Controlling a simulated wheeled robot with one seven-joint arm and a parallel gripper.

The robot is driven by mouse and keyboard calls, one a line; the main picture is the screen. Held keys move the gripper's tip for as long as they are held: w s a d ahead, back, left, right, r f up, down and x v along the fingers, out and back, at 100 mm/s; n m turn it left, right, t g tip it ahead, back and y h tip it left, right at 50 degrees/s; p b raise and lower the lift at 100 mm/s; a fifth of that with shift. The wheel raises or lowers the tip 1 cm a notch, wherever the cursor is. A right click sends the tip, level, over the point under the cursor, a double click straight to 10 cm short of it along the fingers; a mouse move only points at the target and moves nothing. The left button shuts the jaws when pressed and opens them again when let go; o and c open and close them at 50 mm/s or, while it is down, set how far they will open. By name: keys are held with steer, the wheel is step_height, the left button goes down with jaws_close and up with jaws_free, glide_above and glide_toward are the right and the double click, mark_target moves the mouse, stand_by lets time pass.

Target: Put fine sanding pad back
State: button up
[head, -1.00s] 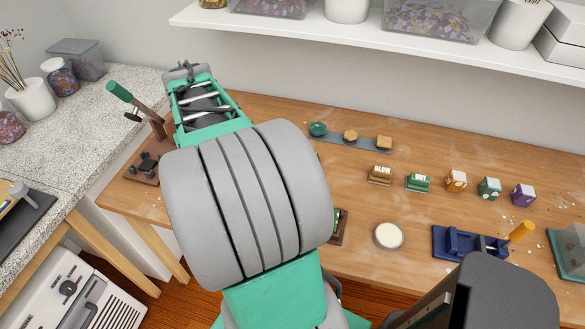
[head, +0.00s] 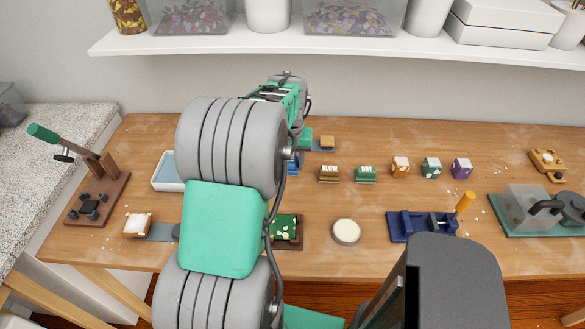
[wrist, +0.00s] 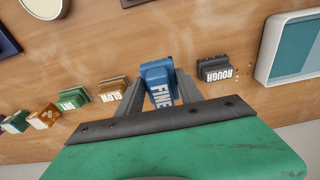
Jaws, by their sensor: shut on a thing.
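The fine sanding pad (wrist: 157,82) is a blue block lettered FINE. In the wrist view it is between the two grey fingers of my gripper (wrist: 159,92), which is shut on it. It lines up between the dark grey ROUGH block (wrist: 215,69) and the brown GLOW block (wrist: 112,88), with gaps on both sides. I cannot tell whether it touches the tabletop. In the head view my arm hides the gripper and most of the pad; a sliver of blue (head: 295,163) shows beside the arm.
A white-rimmed tray (head: 166,172) lies to the left. A round pale dish (head: 346,231) and blue stand (head: 420,226) are in front. A shelf (head: 330,45) overhangs behind.

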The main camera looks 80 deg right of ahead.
glide_above(292, 178)
step_height(292, 178, down, 6)
steer(key=shift+r+p, duration=0.2)
steer(key=shift+p, duration=0.2)
step_height(292, 178, down, 3)
steer(key=shift+d+f+p, duration=0.1)
steer(key=shift+d+p, duration=0.05)
steer(key=shift+p, duration=0.45)
steer(key=shift+f, duration=0.2)
steer(key=o, duration=1.3)
steer(key=shift+r, duration=0.1)
